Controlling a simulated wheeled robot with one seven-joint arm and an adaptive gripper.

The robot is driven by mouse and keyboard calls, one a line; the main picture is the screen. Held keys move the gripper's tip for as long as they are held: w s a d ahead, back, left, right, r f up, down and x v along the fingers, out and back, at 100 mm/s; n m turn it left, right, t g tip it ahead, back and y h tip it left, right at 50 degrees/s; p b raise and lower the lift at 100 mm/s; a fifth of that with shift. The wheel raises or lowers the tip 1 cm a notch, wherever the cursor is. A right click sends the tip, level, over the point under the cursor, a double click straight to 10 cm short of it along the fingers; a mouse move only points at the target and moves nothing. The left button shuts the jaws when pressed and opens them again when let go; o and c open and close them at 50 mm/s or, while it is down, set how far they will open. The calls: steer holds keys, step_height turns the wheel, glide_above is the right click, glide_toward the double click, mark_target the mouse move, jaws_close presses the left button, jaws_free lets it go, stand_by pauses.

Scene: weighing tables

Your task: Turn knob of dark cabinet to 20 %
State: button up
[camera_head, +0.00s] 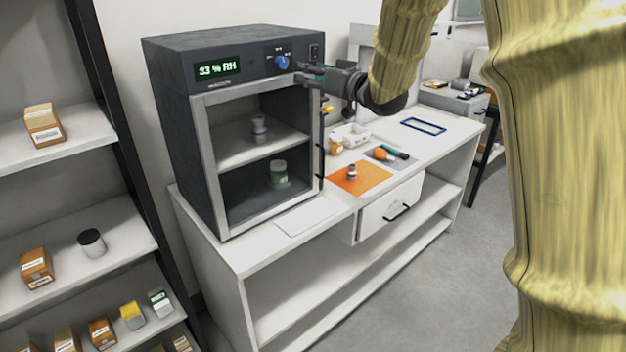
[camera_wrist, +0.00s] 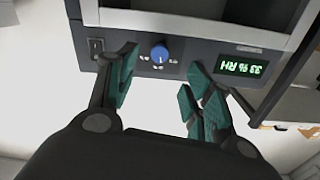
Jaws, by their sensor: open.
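The dark cabinet (camera_head: 172,72) stands on the white bench at the left, with a glass-like front showing two levels inside. Its top panel carries a blue knob (camera_head: 282,62) and a green display (camera_head: 217,69) reading 33 % RH. In the wrist view the knob (camera_wrist: 159,54) lies between and beyond my fingers, with pale marks around it, and the display (camera_wrist: 241,67) appears upside down. My gripper (camera_wrist: 158,88) is open and empty, its green-padded fingers spread on either side of the knob, apart from it. In the head view my gripper (camera_head: 312,75) is just right of the knob.
A rocker switch (camera_head: 314,51) sits at the panel's right end. Jars stand inside the cabinet. The bench (camera_head: 240,258) also holds an orange mat (camera_head: 372,180), a white tray (camera_head: 355,131) and a blue frame (camera_head: 423,126). Shelves with boxes stand at left.

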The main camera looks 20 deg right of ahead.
steer(key=s+f+m+g+h, duration=0.1)
steer(key=f, duration=1.2)
steer(key=s+a+f+m+g+h, duration=0.1)
steer(key=s+f+g+h, duration=0.1)
steer(key=f, duration=1.2)
steer(key=shift+s+a+f, duration=0.15)
steer(key=shift+s+a, duration=0.1)
steer(key=shift+a, duration=0.05)
steer(key=n+t+y+b, duration=0.3)
steer(key=n+b, duration=0.2)
steer(key=b, duration=0.8)
glide_toward(284, 62)
steer(key=p+x, duration=0.1)
steer(key=x, duration=0.7)
steer(key=shift+w+a, duration=0.1)
steer(key=shift+w, duration=0.3)
